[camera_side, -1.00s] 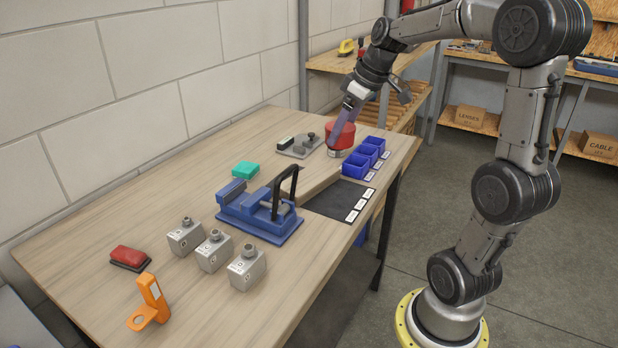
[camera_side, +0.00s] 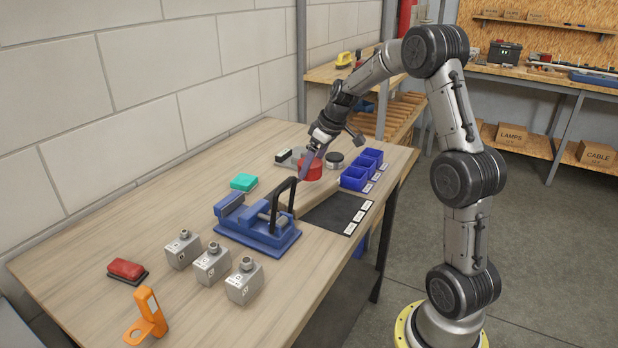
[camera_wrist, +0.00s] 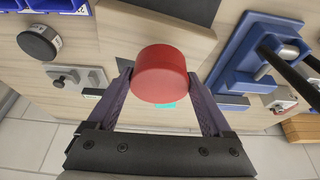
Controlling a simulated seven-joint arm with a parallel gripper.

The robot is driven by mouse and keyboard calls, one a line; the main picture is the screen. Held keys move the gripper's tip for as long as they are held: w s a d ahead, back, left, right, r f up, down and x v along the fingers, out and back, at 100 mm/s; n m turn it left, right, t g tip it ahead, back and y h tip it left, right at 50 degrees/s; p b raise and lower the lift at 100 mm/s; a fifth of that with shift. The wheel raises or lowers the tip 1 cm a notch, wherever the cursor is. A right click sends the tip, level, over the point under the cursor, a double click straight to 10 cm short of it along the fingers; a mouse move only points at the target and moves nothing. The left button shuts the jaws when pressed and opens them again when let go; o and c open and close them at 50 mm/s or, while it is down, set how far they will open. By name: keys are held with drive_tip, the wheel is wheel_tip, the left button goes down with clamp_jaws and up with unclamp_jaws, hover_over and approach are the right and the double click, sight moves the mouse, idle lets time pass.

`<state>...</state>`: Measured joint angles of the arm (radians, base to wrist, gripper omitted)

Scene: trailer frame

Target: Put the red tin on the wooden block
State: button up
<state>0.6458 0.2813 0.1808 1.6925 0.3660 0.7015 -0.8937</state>
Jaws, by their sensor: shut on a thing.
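The red tin (camera_side: 309,171) is held between the purple fingers of my gripper (camera_side: 308,162). In the wrist view the red tin (camera_wrist: 162,72) sits between the two fingertips (camera_wrist: 160,80), upright, with its flat top showing. The pale wooden block (camera_side: 325,195) lies on the bench between the blue vise and the blue bins, close under the tin. In the wrist view the wooden block (camera_wrist: 118,35) shows behind and beside the tin, which hides part of it. I cannot tell whether the tin touches the block.
The blue vise (camera_side: 255,225) with its raised black handle stands close to the held tin. Blue bins (camera_side: 358,175), a dark round tin (camera_side: 334,160) and a black mat (camera_side: 338,214) are nearby. A teal box (camera_side: 243,182) lies left.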

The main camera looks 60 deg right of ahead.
sight(309, 189)
drive_tip(key=shift+w+d+f, duration=0.35)
drive_tip(key=shift+w+f, duration=0.2)
drive_tip(key=shift+f, duration=0.2)
drive_tip(key=shift+w+d+f, duration=0.1)
drive_tip(key=shift+w+f, duration=0.1)
drive_tip(key=shift+f, duration=1.55)
drive_tip(key=shift+f, duration=0.15)
drive_tip(key=o, duration=1.3)
drive_tip(key=shift+c, duration=0.2)
